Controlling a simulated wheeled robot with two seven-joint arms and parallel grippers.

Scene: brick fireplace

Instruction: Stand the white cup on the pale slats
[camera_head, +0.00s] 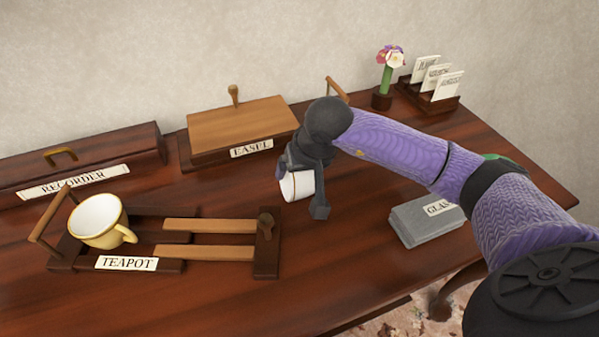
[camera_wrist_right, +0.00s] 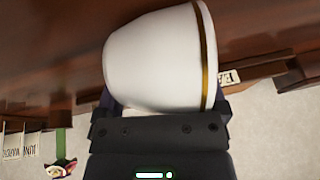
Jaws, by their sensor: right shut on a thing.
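The white cup (camera_head: 297,186) with a gold rim band is held by my right gripper (camera_head: 306,187) above the desk, left of the grey box. The cup looks tipped over rather than upright. In the right wrist view the cup (camera_wrist_right: 155,60) fills the upper middle, against the dark gripper (camera_wrist_right: 160,118). The pale slats (camera_head: 207,253) are two bars across a dark wooden frame, to the left of the cup. They look bare and apart from the cup. My left gripper is not in view.
A cream-yellow cup (camera_head: 97,219) stands at the frame's left end, by the TEAPOT label (camera_head: 126,263). Behind are the EASEL box (camera_head: 240,125) and RECORDER box (camera_head: 80,160). A grey box (camera_head: 425,222), flower vase (camera_head: 382,98) and card rack (camera_head: 430,96) are at right.

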